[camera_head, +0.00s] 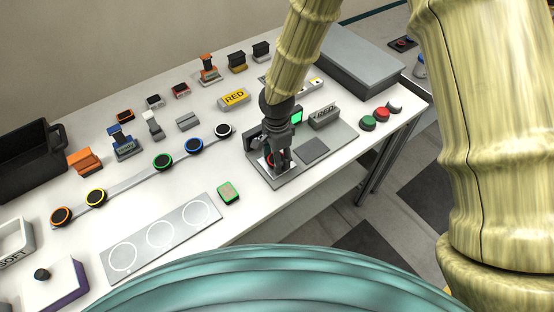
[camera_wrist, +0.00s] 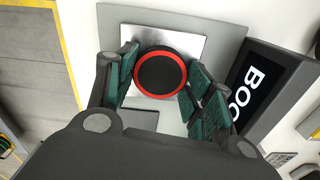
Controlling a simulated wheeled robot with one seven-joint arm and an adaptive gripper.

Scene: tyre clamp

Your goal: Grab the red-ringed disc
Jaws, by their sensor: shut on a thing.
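The red-ringed disc (camera_wrist: 160,73) is black with a red rim and shows in the wrist view between my gripper's fingers. My gripper (camera_wrist: 160,85) is shut on it, with a green-padded finger on either side. Beneath the disc is a bright square plate (camera_wrist: 196,47) on a grey base. In the head view my gripper (camera_head: 279,165) points down over the grey station (camera_head: 300,166), and mostly hides the disc there. I cannot tell whether the disc touches the plate.
Discs with orange, yellow, green, blue and white rings lie along a strip (camera_head: 130,180) to the left. A plate with three circles (camera_head: 160,235) and a green box (camera_head: 228,192) are nearer. Coloured buttons (camera_head: 381,115) and a large grey case (camera_head: 345,62) stand right and behind.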

